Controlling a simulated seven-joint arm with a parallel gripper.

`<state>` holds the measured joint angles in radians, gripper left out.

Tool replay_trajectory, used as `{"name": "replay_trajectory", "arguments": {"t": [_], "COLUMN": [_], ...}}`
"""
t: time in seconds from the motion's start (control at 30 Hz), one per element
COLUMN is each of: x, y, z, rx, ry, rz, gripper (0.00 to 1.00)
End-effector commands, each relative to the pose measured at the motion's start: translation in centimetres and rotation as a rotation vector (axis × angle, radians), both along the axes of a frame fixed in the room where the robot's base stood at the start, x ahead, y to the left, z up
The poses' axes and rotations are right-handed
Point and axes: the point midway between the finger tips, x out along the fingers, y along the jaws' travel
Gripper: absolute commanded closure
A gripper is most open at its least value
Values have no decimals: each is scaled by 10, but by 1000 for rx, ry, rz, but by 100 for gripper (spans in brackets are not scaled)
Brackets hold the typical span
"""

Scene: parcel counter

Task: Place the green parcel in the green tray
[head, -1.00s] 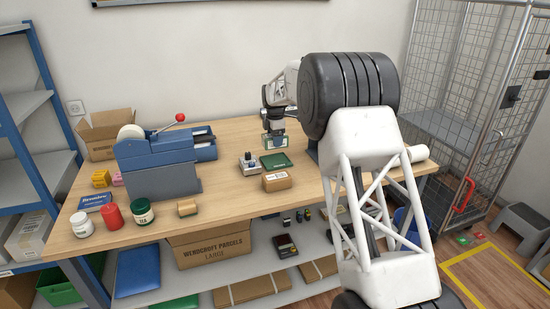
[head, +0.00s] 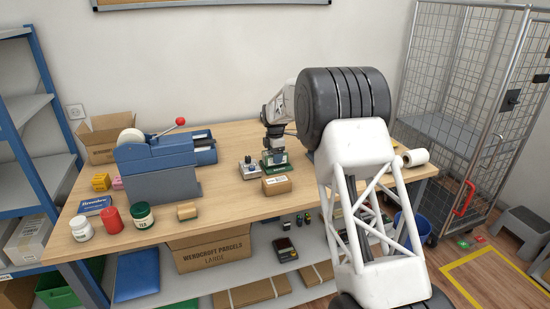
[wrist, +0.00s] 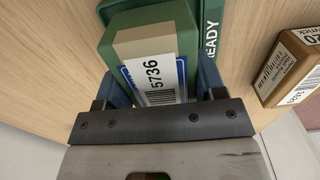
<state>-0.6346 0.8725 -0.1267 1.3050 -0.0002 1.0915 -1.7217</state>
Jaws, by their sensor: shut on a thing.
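The green parcel (wrist: 147,47) has a tan face and a white label reading 5736. My gripper (head: 273,153) is shut on it; in the wrist view the blue fingers (wrist: 208,75) are on either side of the parcel. The green tray (wrist: 211,18), with white lettering ending in "READY", shows behind and beside the parcel. In the head view the tray (head: 267,172) is directly under my gripper, mostly covered by it. The parcel is at or just above the tray; I cannot tell whether it touches the bottom.
A brown parcel (head: 277,185) stands close in front of the tray; it shows in the wrist view (wrist: 292,65). A small grey holder (head: 249,168) stands just left of the tray. A blue tape dispenser (head: 160,170) is further left. The wooden counter (head: 225,200) is clear at front centre.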

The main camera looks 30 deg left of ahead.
Motion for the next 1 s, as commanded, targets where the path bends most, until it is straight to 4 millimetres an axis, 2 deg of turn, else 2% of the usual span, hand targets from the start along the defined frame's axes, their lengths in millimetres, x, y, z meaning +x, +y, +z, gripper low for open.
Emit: {"name": "replay_trajectory", "arguments": {"t": [0.1,0.57,0.6,0.73,1.0], "x": [0,0,0,0,0], "y": [0,0,0,0,0], "z": [-8,-11,-11,-11,-11], "rx": [-1,0,0,0,0], "ry": [1,0,0,0,0], "rz": [0,0,0,0,0], "gripper": [65,65,32,12,11]}}
